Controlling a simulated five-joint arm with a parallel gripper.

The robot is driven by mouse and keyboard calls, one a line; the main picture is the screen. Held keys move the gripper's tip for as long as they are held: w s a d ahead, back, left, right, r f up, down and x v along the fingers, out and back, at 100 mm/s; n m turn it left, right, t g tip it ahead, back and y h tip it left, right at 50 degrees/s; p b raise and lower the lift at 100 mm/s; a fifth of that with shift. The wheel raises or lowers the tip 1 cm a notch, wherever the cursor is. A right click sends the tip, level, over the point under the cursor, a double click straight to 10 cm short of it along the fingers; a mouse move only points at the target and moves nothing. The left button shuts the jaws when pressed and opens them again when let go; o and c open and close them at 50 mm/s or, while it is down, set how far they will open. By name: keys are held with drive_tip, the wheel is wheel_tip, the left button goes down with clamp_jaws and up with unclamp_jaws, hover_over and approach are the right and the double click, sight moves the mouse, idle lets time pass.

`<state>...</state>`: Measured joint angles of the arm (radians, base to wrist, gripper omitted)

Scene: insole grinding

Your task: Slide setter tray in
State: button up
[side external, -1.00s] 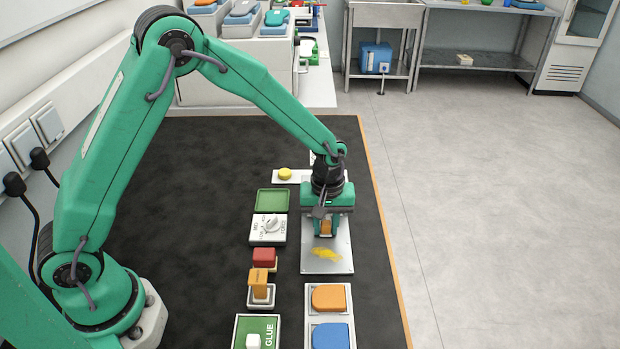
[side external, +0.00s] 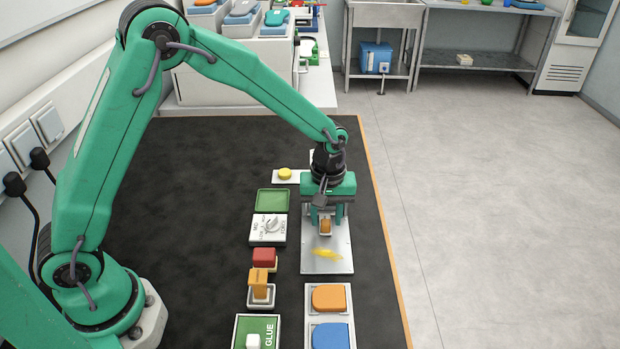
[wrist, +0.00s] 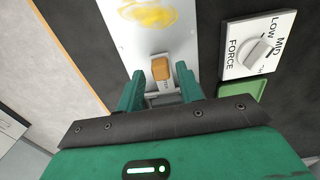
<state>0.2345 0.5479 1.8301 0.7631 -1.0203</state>
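A flat silver metal tray (side external: 312,264) with a yellow smear lies on the dark mat; I take it as the setter tray. A small brown handle block (side external: 326,228) stands at its far part. My gripper (side external: 326,213) is open just above and behind the block, pointing down. In the wrist view the two green fingertips (wrist: 161,86) are spread, with the brown block (wrist: 160,68) just beyond them and nothing gripped. The tray (wrist: 128,42) also shows there. The tray's far end is partly hidden by my gripper.
Left of the tray are a green tray (side external: 272,191), a white FORCE dial box (side external: 258,238), a red block (side external: 264,256) and an orange stamp-like block (side external: 261,280). An orange pad (side external: 329,297) and a blue pad (side external: 330,336) lie in front. A yellow button (side external: 285,174) sits behind.

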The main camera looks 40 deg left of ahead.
drive_tip(key=shift+r, duration=2.1)
drive_tip(key=shift+s+a+r, duration=0.15)
drive_tip(key=shift+s+r, duration=0.05)
drive_tip(key=shift+r, duration=0.3)
drive_tip(key=s+a+r+m+t, duration=0.2)
drive_tip(key=s+a+r+m, duration=0.2)
drive_tip(key=s+r, duration=0.4)
drive_tip(key=s+a+r+m+t, duration=0.3)
drive_tip(key=s+a+r+m, duration=0.2)
drive_tip(key=s, duration=0.8)
wheel_tip(320, 180, up, 3)
drive_tip(key=shift+s+a+f+t, duration=0.1)
drive_tip(key=shift+s+a+t, duration=0.25)
drive_tip(key=shift+a, duration=0.3)
